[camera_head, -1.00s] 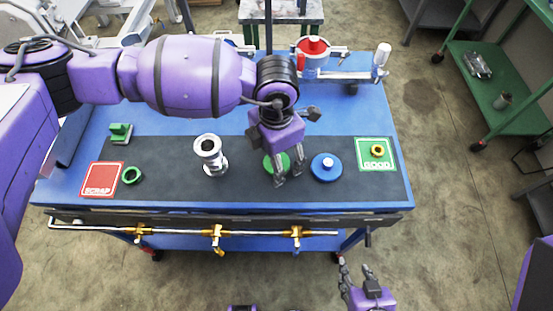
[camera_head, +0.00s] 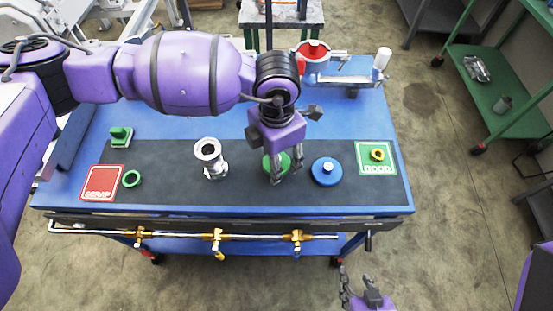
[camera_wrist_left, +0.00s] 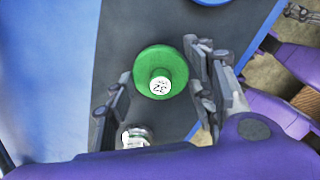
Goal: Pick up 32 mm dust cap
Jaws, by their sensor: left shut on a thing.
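The 32 mm dust cap is a green disc with a raised knob whose white top reads 32; in the left wrist view the cap (camera_wrist_left: 161,72) lies between the two fingers. In the head view the green cap (camera_head: 268,164) is partly hidden by my left gripper (camera_head: 285,178), which points down over the dark mat. My left gripper (camera_wrist_left: 155,100) is shut on the cap, at or very near mat height. My right gripper (camera_head: 359,291) is at the bottom of the head view, off the table's front edge, fingers apart and empty.
A blue disc (camera_head: 326,171) lies just right of the green cap. A silver flanged fitting (camera_head: 211,158) stands to the left. A green ring (camera_head: 132,179) lies beside the red SCRAP square (camera_head: 101,183). A yellow ring (camera_head: 377,154) sits on the green GOOD square (camera_head: 389,168).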

